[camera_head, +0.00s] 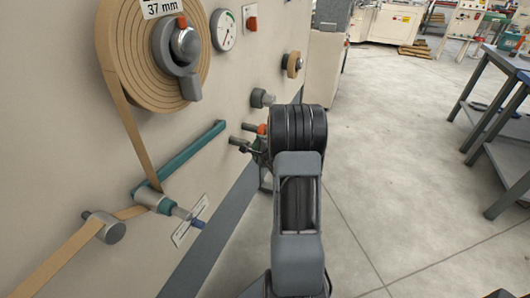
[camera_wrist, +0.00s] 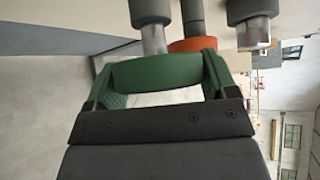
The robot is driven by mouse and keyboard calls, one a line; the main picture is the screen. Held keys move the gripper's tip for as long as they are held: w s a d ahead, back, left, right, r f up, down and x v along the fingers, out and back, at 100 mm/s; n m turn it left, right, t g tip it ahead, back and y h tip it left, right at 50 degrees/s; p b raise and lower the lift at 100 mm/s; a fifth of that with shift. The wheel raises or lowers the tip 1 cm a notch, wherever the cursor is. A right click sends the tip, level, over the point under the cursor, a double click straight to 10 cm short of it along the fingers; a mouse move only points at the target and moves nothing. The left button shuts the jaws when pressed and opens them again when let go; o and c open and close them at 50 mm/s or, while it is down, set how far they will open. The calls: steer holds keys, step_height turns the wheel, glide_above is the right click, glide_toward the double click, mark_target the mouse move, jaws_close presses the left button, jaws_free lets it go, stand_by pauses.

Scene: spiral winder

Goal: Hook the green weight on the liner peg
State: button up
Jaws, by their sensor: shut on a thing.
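In the wrist view the green weight (camera_wrist: 155,71) is a thick green disc gripped edge to edge between the two fingers of my gripper (camera_wrist: 157,78). Just beyond it is a grey peg with a bright metal shank (camera_wrist: 152,38); the weight overlaps its near end, and I cannot tell whether they touch. An orange weight (camera_wrist: 192,44) sits around a second peg (camera_wrist: 194,16) to the right. A third grey peg (camera_wrist: 252,28) is further right. No label marks the liner peg. In the head view my arm hides most of the gripper and the green weight.
The machine panel (camera_head: 130,175) fills the left, with a tan roll (camera_head: 130,45), a teal dancer arm (camera_head: 190,150) and rollers with web (camera_head: 105,226). Pegs (camera_head: 238,141) project from it beside my wrist. Open floor (camera_head: 390,170) lies right, with a blue-grey table (camera_head: 490,110).

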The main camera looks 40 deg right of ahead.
steer(key=shift+w+a+b, duration=0.3)
steer(key=shift+w+a, duration=0.05)
steer(key=shift+w, duration=0.2)
steer(key=shift+w+a+b, duration=0.3)
steer(key=shift+w, duration=0.25)
steer(key=shift+w+f, duration=0.1)
steer(key=shift+w, duration=0.05)
steer(key=o, duration=1.5)
steer(key=shift+a+f, duration=0.1)
steer(key=p+v, duration=0.3)
steer(key=v, duration=1)
steer(key=shift+s+r+p, duration=0.25)
steer(key=shift+s+p, duration=0.05)
steer(key=shift+s, duration=0.05)
